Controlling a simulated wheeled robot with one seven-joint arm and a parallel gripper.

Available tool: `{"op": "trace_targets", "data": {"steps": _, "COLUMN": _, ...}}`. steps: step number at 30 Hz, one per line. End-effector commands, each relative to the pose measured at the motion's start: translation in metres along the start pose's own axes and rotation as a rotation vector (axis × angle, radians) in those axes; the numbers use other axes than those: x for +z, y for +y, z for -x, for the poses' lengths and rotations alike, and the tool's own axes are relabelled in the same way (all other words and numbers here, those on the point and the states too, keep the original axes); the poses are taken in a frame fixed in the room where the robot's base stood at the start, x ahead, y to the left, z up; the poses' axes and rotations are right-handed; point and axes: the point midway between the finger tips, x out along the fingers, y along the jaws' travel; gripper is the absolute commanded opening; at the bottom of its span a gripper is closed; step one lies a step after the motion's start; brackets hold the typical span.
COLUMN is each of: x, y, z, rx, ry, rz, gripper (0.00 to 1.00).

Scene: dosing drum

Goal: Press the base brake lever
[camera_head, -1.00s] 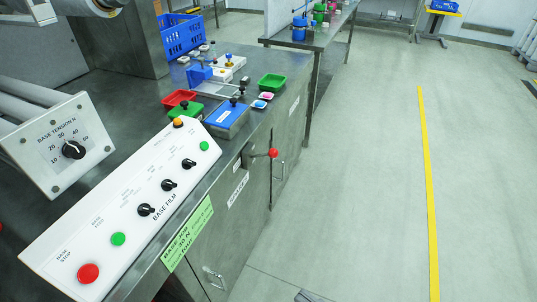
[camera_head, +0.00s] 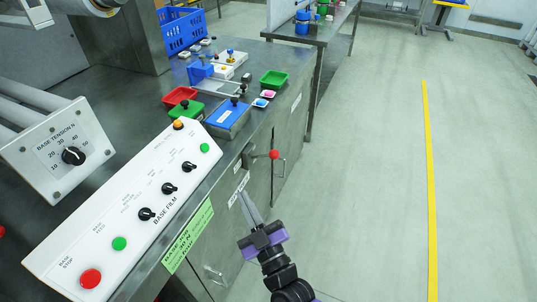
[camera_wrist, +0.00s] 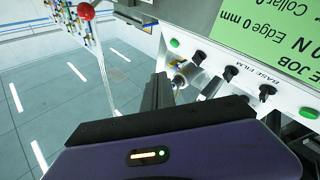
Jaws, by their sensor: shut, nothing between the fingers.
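The brake lever (camera_head: 274,154) has a red ball knob and sticks out from the front face of the steel cabinet, below the counter edge. Its red ball also shows at the top left of the wrist view (camera_wrist: 86,11). My gripper (camera_head: 243,192) is shut and empty. It points up in the head view, in front of the cabinet, below and left of the red knob and apart from it. The label by the lever is partly behind my fingers.
The white BASE FILM panel (camera_head: 130,212) with knobs and buttons lies along the counter edge. A green label (camera_head: 188,236) hangs below it. Small trays, including a green one (camera_head: 273,79), stand behind. The floor to the right is clear up to a yellow line (camera_head: 428,190).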

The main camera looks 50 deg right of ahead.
Motion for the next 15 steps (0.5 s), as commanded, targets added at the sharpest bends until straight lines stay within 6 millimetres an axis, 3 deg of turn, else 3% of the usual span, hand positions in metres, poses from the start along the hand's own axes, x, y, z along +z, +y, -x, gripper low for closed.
{"op": "trace_targets", "data": {"steps": 1, "x": 0.004, "y": 0.002, "z": -0.018, "rx": 0.033, "ry": 0.005, "rz": 0.056, "gripper": 0.0}}
{"op": "trace_targets", "data": {"steps": 3, "x": 0.013, "y": 0.005, "z": -0.035, "rx": 0.077, "ry": 0.0, "rz": 0.147, "gripper": 0.0}}
{"op": "trace_targets", "data": {"steps": 7, "x": 0.032, "y": 0.012, "z": -0.056, "rx": 0.148, "ry": -0.036, "rz": 0.326, "gripper": 0.0}}
{"op": "trace_targets", "data": {"steps": 11, "x": 0.055, "y": 0.016, "z": -0.059, "rx": 0.193, "ry": -0.098, "rz": 0.509, "gripper": 0.0}}
{"op": "trace_targets", "data": {"steps": 15, "x": 0.075, "y": 0.022, "z": -0.046, "rx": 0.214, "ry": -0.168, "rz": 0.679, "gripper": 0.0}}
